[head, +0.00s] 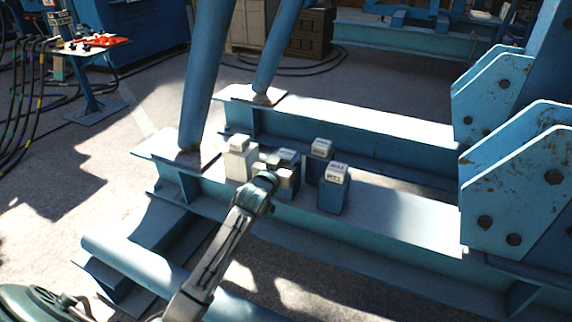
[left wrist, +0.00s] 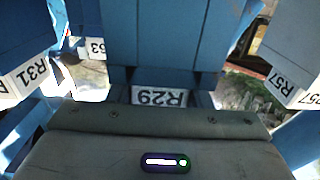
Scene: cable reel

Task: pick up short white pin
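Several upright block-shaped pins stand close together on the blue beam in the head view. A pale, whitish pin (head: 237,165) is at the left of the group. A small greyish block (head: 288,182) stands beside my left gripper (head: 268,163), partly hidden by it. A blue pin with a white labelled top (head: 333,192) is at the right front, and another (head: 320,160) is behind it. My left gripper is over the middle of the group. In the left wrist view, a blue block labelled R29 (left wrist: 158,96) is straight ahead; the fingertips and any grip are unclear. My right gripper is not in view.
Blocks labelled R31 (left wrist: 30,72) and R57 (left wrist: 284,84) flank the left wrist view closely. Slanted blue posts (head: 203,80) rise at the left of the beam (head: 410,215). A bolted blue bracket (head: 515,195) stands at the right. The beam between is clear.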

